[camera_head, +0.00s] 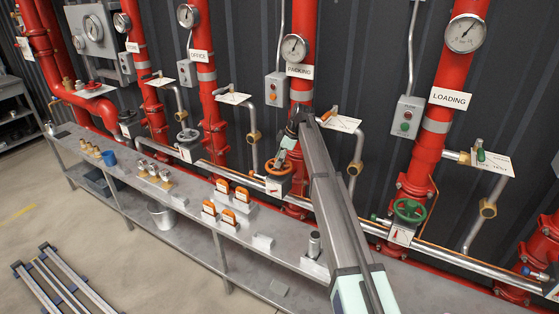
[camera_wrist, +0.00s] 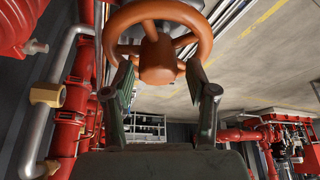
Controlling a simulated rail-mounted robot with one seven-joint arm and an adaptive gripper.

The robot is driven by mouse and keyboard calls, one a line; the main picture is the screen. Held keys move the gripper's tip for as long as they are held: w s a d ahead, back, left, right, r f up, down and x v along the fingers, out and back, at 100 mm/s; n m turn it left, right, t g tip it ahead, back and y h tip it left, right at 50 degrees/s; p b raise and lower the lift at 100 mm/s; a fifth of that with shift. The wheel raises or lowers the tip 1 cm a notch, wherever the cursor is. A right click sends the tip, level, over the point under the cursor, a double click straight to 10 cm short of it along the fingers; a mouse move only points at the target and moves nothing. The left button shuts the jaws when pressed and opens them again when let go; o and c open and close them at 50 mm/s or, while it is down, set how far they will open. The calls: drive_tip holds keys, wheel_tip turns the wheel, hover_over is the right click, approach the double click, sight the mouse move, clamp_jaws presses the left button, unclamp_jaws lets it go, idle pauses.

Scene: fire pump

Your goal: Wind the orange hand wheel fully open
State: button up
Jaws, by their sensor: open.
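The orange hand wheel (camera_head: 279,168) sits on the PACKING riser, just above the bench, in the head view. In the wrist view the orange wheel (camera_wrist: 158,62) fills the upper middle, with its hub and spokes showing. My gripper (camera_head: 286,147) is at the wheel in the head view, at the end of my arm coming from the lower right. In the wrist view my gripper (camera_wrist: 160,85) has its two fingers apart, one on each side of the hub, near the lower rim. Nothing is held between them. Whether the fingers touch the wheel I cannot tell.
A green hand wheel (camera_head: 409,210) is on the LOADING riser (camera_head: 428,150) to the right. A silver pipe with a brass fitting (camera_head: 355,168) stands right of the orange wheel. The grey bench (camera_head: 185,205) carries orange-handled parts (camera_head: 242,194), a blue cup (camera_head: 109,158) and other small fittings.

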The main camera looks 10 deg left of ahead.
drive_tip(key=m+t, duration=0.1)
drive_tip(key=m, duration=0.3)
drive_tip(key=shift+s+a+t+h, duration=0.1)
drive_tip(key=shift+s+t+h, duration=0.1)
drive_tip(key=shift+t+h, duration=0.15)
drive_tip(key=m+t, duration=0.1)
drive_tip(key=m, duration=0.2)
drive_tip(key=shift+w+m, duration=0.15)
drive_tip(key=shift+m, duration=0.25)
clamp_jaws()
drive_tip(key=n+g, duration=0.1)
drive_tip(key=n, duration=0.1)
drive_tip(key=n+b, duration=0.1)
drive_tip(key=n, duration=0.2)
drive_tip(key=shift+w+f+g, duration=0.1)
drive_tip(key=shift+w+g, duration=0.05)
drive_tip(key=shift+g, duration=0.2)
drive_tip(key=shift+n+g, duration=0.4)
drive_tip(key=shift+n, duration=0.7)
drive_tip(key=shift+s+n, duration=0.2)
drive_tip(key=shift+n, duration=0.2)
